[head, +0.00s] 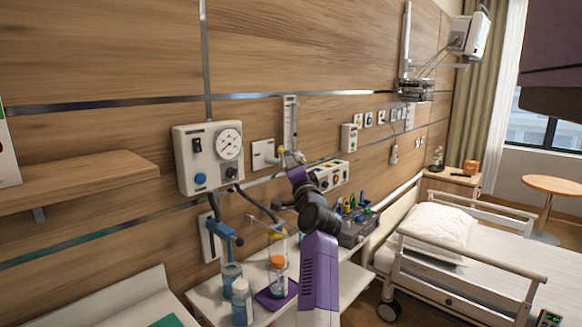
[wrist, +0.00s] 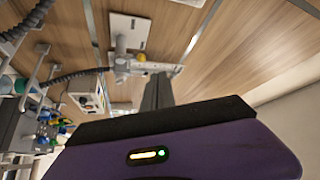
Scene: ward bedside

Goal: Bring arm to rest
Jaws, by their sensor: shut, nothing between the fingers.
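My arm rises from the bottom of the head view, purple with a dark joint, over the bedside table (head: 215,306) towards the wall. My gripper shows in the wrist view (wrist: 158,84) as grey fingers closed together, with nothing between them. In the head view its purple body is seen small, in front of the wall near the flowmeter (head: 290,122), and the fingertips are too small to make out. In the wrist view the flowmeter with its yellow part (wrist: 141,58) is beyond the fingertips; I cannot tell the gap.
A gauge unit (head: 208,157) hangs on the wall left of my arm. Bottles, including an orange-capped one (head: 278,280), stand on the table near my arm. A grey box with coloured items (head: 357,230) is to the right, then the railed bed (head: 475,255). A wooden shelf (head: 85,178) juts out left.

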